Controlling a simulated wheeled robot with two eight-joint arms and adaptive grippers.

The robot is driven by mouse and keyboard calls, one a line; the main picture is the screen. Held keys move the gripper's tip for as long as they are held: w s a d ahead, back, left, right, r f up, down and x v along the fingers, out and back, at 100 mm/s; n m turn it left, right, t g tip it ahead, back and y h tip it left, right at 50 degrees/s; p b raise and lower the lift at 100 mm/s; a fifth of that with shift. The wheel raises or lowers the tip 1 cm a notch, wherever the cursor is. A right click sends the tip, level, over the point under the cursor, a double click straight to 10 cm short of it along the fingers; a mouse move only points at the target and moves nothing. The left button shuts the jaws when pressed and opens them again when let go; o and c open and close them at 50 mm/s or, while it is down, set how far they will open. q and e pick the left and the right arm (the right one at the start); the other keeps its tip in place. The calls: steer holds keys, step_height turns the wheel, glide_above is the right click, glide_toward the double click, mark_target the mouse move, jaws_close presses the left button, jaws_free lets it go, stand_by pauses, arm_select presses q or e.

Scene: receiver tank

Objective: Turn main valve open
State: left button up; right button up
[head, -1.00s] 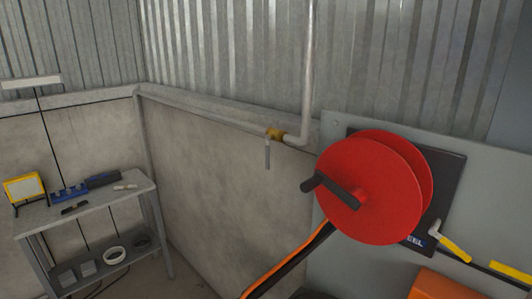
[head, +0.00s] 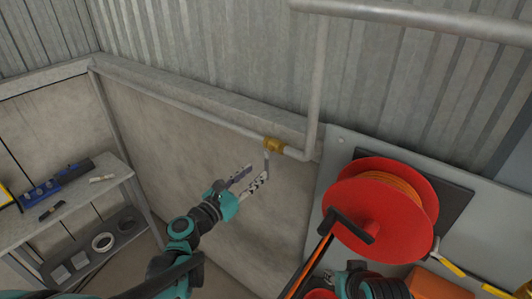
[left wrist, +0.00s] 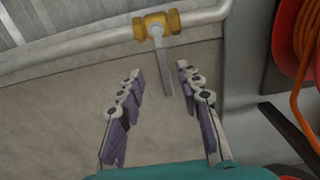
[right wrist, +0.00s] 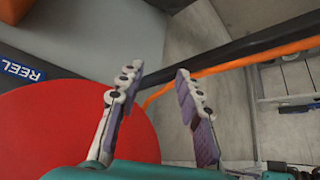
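The main valve is a brass body (head: 273,144) on a grey wall pipe, with a grey lever handle (head: 266,165) hanging straight down. In the left wrist view the brass body (left wrist: 156,25) is at top centre and the lever (left wrist: 163,66) hangs below it. My left gripper (head: 257,176) is open in front of the wall near the lever's lower end. In the left wrist view its fingers (left wrist: 155,78) are spread, with the lever's lower end ahead between them; I see no contact. My right gripper (right wrist: 154,75) is open and empty, near the red reel (right wrist: 80,130).
A red hose reel (head: 375,215) with orange hose and a black crank stands right of the valve on a grey panel. A dark bar and orange hose (right wrist: 250,52) cross ahead of my right gripper. A shelf table (head: 95,190) with tools is at left.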

mark_target(266, 165)
arm_select(q)
steer(key=x, duration=0.5)
steer(key=shift+w+d, duration=0.15)
steer(key=shift+d, duration=0.2)
steer(key=shift+w+d+f, duration=0.1)
steer(key=shift+w+d, duration=0.05)
steer(key=shift+w, duration=0.25)
steer(key=shift+d, duration=0.2)
jaws_close()
